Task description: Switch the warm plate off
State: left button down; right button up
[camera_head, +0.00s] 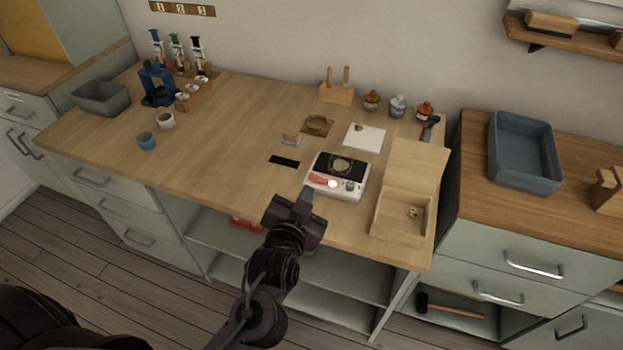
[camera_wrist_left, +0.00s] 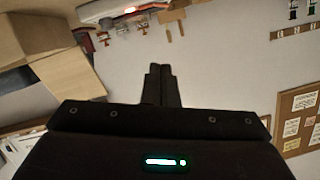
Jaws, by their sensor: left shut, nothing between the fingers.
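The warm plate (camera_head: 351,186) is a small white appliance with a dark top, near the front edge of the wooden workbench. A glowing light (camera_head: 332,184) and a dark knob (camera_head: 350,187) show on its front, with a reddish-orange strip beside the light. In the left wrist view the plate (camera_wrist_left: 112,10) shows at the top edge with its light glowing. My left gripper (camera_head: 305,195) is shut and empty, just in front of and left of the plate; its fingers also show in the left wrist view (camera_wrist_left: 160,72). I cannot tell whether it touches the plate. My right gripper is not in view.
An open wooden box (camera_head: 400,215) stands right of the plate. A white sheet (camera_head: 364,137) and a black strip (camera_head: 284,161) lie behind and left of it. Small lidded jars (camera_head: 397,105) stand at the back. The bench's left middle is mostly clear.

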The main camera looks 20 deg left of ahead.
pick_arm(q)
jog(key=p, duration=0.1)
send_over(312, 180)
jog(key=s+d, duration=0.2)
jog(key=shift+s+f, duration=0.2)
jog(key=shift+f, duration=0.8)
jog(key=shift+w+a+f, duration=0.15)
jog(key=shift+a+f, duration=0.05)
jog(key=shift+f, duration=0.45)
jog(key=shift+w+a+f, duration=0.1)
jog(key=shift+a+f, duration=0.1)
jog(key=shift+f, duration=0.4)
jog(key=shift+s+a+f, duration=0.1)
jog(key=shift+a+f, duration=0.25)
jog(key=shift+f, duration=0.45)
